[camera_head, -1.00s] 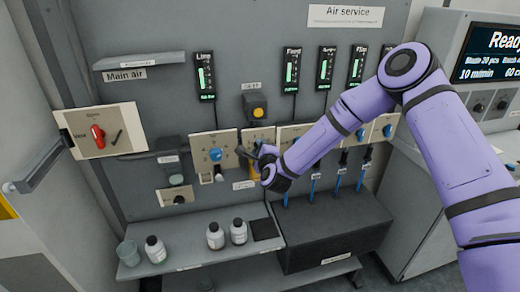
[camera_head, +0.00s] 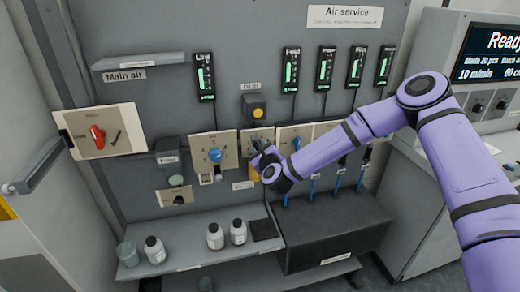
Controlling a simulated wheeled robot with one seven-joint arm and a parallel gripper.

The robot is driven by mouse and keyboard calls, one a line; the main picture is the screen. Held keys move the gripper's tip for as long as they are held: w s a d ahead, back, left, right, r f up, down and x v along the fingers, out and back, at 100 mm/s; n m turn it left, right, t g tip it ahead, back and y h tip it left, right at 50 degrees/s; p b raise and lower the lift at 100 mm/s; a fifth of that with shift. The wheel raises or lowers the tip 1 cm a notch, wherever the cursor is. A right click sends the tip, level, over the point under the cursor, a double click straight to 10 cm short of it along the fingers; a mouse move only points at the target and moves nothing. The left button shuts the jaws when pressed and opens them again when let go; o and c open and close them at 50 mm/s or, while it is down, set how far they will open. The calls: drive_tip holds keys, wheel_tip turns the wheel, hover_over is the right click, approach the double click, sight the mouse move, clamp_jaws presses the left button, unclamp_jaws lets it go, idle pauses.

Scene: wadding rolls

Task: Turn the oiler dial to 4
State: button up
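My gripper (camera_head: 261,152) is small and dark in the view, in front of the cream panel (camera_head: 251,135) right of the first blue dial. I cannot tell whether its fingers are open or touching anything. The blue dial (camera_head: 215,155) on the left cream panel (camera_head: 198,145) is in clear view, left of my gripper and apart from it. No dial label reading oiler can be made out, and the dial numbers are too small to read. My gripper hides part of the panel behind it and a yellow part (camera_head: 254,172).
A yellow button box (camera_head: 257,109) sits above my gripper. A red main air handle (camera_head: 97,137) is at left. White bottles (camera_head: 215,236) stand on the shelf (camera_head: 188,256) below. A dark box (camera_head: 335,235) is at lower right, with blue rods above it.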

drive_tip(key=shift+f, duration=0.1)
idle(0.3)
drive_tip(key=o, duration=0.9)
drive_tip(key=shift+o, duration=0.2)
drive_tip(key=v, duration=1)
drive_tip(key=shift+s+d, duration=0.15)
drive_tip(key=shift+s, duration=0.25)
